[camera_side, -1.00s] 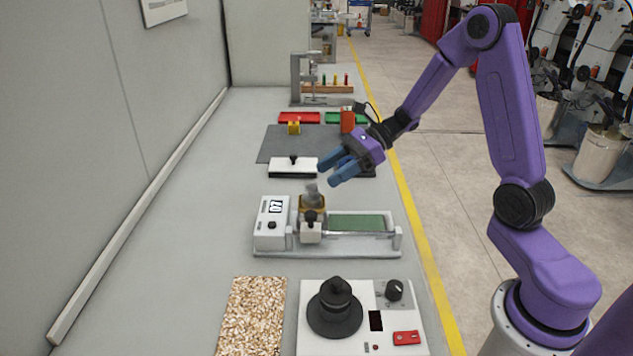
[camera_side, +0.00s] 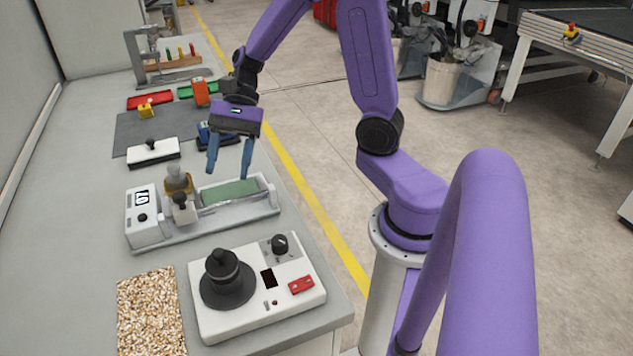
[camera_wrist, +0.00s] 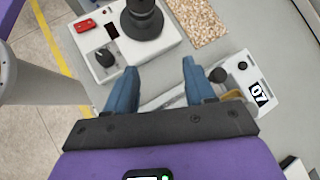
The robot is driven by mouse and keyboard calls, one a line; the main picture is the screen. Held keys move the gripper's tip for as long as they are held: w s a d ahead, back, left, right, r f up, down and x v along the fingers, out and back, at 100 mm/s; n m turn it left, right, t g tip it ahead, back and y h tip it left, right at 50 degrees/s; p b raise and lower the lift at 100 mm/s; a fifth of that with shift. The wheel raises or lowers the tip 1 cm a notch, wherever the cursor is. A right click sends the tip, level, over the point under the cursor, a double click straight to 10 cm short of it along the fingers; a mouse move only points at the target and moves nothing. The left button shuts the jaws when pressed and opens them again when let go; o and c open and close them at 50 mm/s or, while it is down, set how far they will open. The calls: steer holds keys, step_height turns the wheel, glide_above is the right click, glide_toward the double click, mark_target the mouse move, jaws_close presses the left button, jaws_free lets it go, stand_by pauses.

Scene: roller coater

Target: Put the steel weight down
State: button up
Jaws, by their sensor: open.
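The steel weight appears to be the small grey piece (camera_side: 178,178) on the yellow-brown holder (camera_side: 180,189) at the left part of the coater (camera_side: 215,223). My gripper (camera_side: 230,170) is open and empty, fingers pointing down, to the right of the grey piece and apart from it. In the side view its fingers overlap the far edge of the coater's green bed (camera_side: 230,192). In the wrist view nothing is held between the fingers (camera_wrist: 161,95). The yellow-brown holder (camera_wrist: 232,95) shows just right of the right finger; the grey piece cannot be made out there.
A white device with a black knobbed disc (camera_side: 228,280) stands in front, beside a speckled mat (camera_side: 150,312). A white block with a black knob (camera_side: 153,151) and a dark mat (camera_side: 130,131) lie behind the coater. An orange block (camera_side: 201,93) stands farther back.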

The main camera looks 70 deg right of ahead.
steer(key=s+n+t+h, duration=0.1)
steer(key=s+n+h, duration=0.7)
steer(key=s+n, duration=0.9)
steer(key=n, duration=0.8)
steer(key=shift+s+d+f+t+h, duration=0.15)
steer(key=shift+s+f+t+h, duration=0.2)
steer(key=shift+s+t+h, duration=0.05)
stand_by(0.5)
